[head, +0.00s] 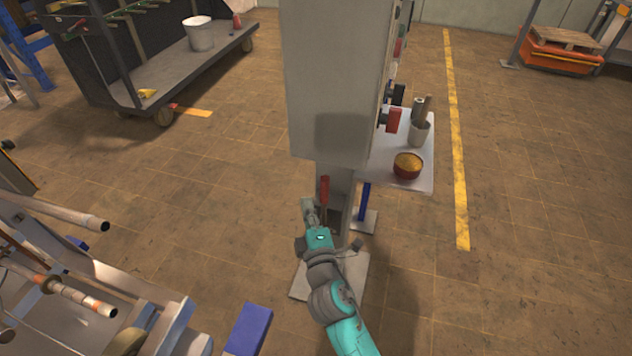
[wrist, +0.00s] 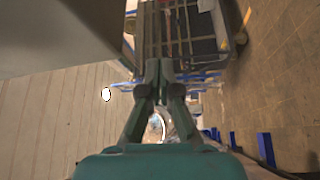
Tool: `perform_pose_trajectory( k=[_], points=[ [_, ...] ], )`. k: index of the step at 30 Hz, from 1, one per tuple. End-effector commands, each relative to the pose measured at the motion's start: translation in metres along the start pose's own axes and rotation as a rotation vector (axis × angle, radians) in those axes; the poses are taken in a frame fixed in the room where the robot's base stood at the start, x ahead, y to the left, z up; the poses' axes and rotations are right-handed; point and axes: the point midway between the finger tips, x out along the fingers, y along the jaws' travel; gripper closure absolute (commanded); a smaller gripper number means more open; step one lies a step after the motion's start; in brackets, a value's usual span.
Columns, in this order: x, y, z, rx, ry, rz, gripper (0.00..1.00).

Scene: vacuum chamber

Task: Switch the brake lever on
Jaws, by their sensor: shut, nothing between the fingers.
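A lever with a red handle (head: 324,187), which looks like the brake lever, stands nearly upright on the post under a grey cabinet (head: 333,75). My gripper (head: 308,205) is just left of the handle in the head view. Whether it touches the lever I cannot tell. In the wrist view the fingertips of my gripper (wrist: 158,78) are together with nothing between them. I cannot make out the lever in the wrist view. The lower part of the lever is partly hidden by my gripper and wrist in the head view.
A dark cart (head: 170,75) with a white bucket (head: 199,35) stands at the back left. Metal pipework (head: 60,215) is at the left. Open floor lies right.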

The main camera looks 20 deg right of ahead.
Motion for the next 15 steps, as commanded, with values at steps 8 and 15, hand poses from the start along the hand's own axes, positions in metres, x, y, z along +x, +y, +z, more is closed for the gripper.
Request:
perform_pose_trajectory(
  k=[8, 15],
  points=[
    [0.048, 0.002, 0.0, 0.002, 0.0, 0.003, 1.0],
    [0.084, 0.001, 0.001, 0.0, -0.001, 0.002, 1.0]
  ],
)
